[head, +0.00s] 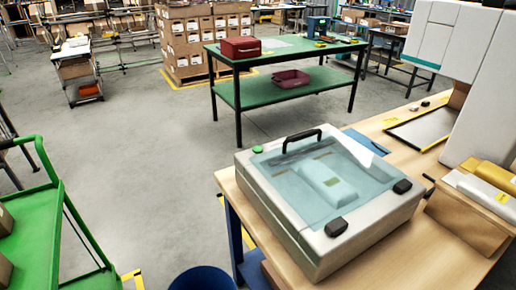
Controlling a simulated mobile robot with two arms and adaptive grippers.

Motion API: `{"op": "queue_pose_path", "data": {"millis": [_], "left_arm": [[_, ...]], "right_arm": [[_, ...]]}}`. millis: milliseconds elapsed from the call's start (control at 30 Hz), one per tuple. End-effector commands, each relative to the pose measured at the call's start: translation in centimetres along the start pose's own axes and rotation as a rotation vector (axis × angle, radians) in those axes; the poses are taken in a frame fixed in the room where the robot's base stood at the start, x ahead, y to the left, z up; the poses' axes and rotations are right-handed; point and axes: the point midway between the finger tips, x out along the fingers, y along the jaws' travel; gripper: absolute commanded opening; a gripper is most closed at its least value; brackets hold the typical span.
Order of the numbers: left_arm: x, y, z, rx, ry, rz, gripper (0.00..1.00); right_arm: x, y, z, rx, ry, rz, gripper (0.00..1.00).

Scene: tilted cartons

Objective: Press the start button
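A round green button (257,149) sits on the far left corner of a white box-shaped machine (318,262). The machine has a clear bluish lid (290,190) with a black handle (301,137) at its far edge, and the lid looks closed. Under the lid a pale block-like object shows dimly. Two black fittings lie along the lid's near right side. The machine stands on a light wooden table (232,190). Neither my left nor my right gripper shows in the head view.
A green cart (40,235) stands at the left and a dark blue bin (202,280) at the bottom. A wooden box with rolls (465,218) is right of the machine. A green workbench (285,95) stands behind. Open grey floor lies between cart and table.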

Motion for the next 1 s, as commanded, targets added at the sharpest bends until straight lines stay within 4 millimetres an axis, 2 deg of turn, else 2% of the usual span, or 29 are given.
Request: {"op": "queue_pose_path", "data": {"millis": [33,400,1000], "left_arm": [[0.0,0.0,-0.01,0.0,0.0,0.0,0.24],[0.0,-0.02,-0.06,0.0,0.001,0.0,0.0],[0.0,-0.07,-0.22,-0.001,0.004,-0.001,0.0]], "right_arm": [[0.0,0.02,-0.07,0.0,0.001,0.0,0.0],[0.01,0.05,-0.18,0.0,0.003,0.001,0.0],[0.01,0.07,-0.23,0.001,0.004,0.001,0.0]]}}
